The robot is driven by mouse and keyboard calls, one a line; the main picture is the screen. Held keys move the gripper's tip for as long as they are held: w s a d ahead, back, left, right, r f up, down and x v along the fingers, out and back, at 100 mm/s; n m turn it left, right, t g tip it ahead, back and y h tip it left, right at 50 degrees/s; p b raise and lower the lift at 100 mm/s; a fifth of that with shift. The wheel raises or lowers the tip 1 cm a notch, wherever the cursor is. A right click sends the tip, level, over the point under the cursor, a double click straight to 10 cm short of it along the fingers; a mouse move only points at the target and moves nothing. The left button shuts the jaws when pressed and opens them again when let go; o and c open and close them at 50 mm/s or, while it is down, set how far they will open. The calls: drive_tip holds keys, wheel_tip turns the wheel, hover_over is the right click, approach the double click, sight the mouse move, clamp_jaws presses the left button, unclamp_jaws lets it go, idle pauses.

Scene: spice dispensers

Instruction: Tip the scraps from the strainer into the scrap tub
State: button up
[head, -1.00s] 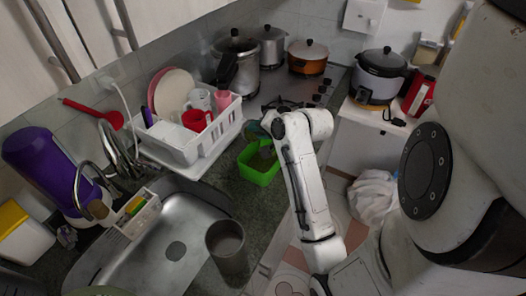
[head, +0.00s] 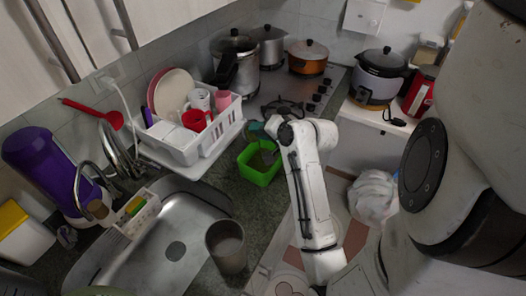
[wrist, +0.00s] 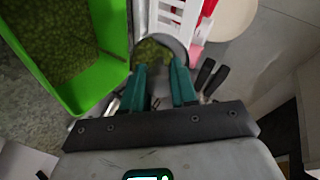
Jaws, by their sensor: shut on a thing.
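The bright green scrap tub (head: 256,172) stands on the dark counter, right of the dish rack. In the wrist view the tub (wrist: 108,78) fills the left side, with green-brown scraps on its floor. My gripper (head: 262,130) is just behind the tub in the head view, partly hidden by my arm. In the wrist view its teal fingers (wrist: 158,82) are shut on the strainer (wrist: 181,48), a round metal-rimmed bowl with green scraps showing in it. The strainer is beside the tub, to its right in the wrist view. Its handle is mostly hidden between the fingers.
The white dish rack (head: 190,150) with cups and plates stands close left of the tub. The stove (head: 305,95) with pots is behind. A steel sink (head: 155,235) and a grey cup (head: 228,248) are in front. Bare counter (head: 215,185) lies between the sink and the tub.

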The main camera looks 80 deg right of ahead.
drive_tip(key=shift+s+a+f+t+h+b, duration=0.1)
drive_tip(key=shift+s+t+h+b, duration=0.2)
drive_tip(key=shift+t+b, duration=0.45)
drive_tip(key=shift+s+a+f+t+h+b, duration=0.15)
drive_tip(key=shift+t+h+b, duration=0.2)
drive_tip(key=shift+b, duration=1.3)
drive_tip(key=shift+s+a+f+t+h+b, duration=0.15)
drive_tip(key=shift+s+t+b, duration=0.25)
drive_tip(key=shift+b, duration=0.7)
drive_tip(key=shift+s+a+r+t+h+b, duration=0.1)
drive_tip(key=shift+s+a+t+h+b, duration=0.2)
drive_tip(key=shift+b, duration=0.8)
drive_tip(key=shift+s+a+f+t+h+b, duration=0.2)
drive_tip(key=shift+t+b, duration=0.3)
drive_tip(key=shift+b, duration=1.1)
drive_tip(key=shift+s+d+f+t+h+b, duration=0.2)
drive_tip(key=shift+t+b, duration=0.3)
drive_tip(key=shift+b, duration=1.15)
drive_tip(key=shift+s+a+f+t+h+b, duration=0.1)
drive_tip(key=shift+a+f+t+h+b, duration=0.3)
drive_tip(key=shift+b, duration=1.2)
drive_tip(key=shift+d+r, duration=0.2)
drive_tip(key=shift+r, duration=0.1)
drive_tip(key=shift+r+t, duration=0.3)
drive_tip(key=shift+s+a+r+t+h+b, duration=0.15)
drive_tip(key=shift+r+t+b, duration=0.15)
drive_tip(key=shift+r, duration=0.2)
drive_tip(key=shift+s+d+r+t+h+b, duration=0.15)
drive_tip(key=shift+r+t+b, duration=0.15)
drive_tip(key=shift+r, duration=0.15)
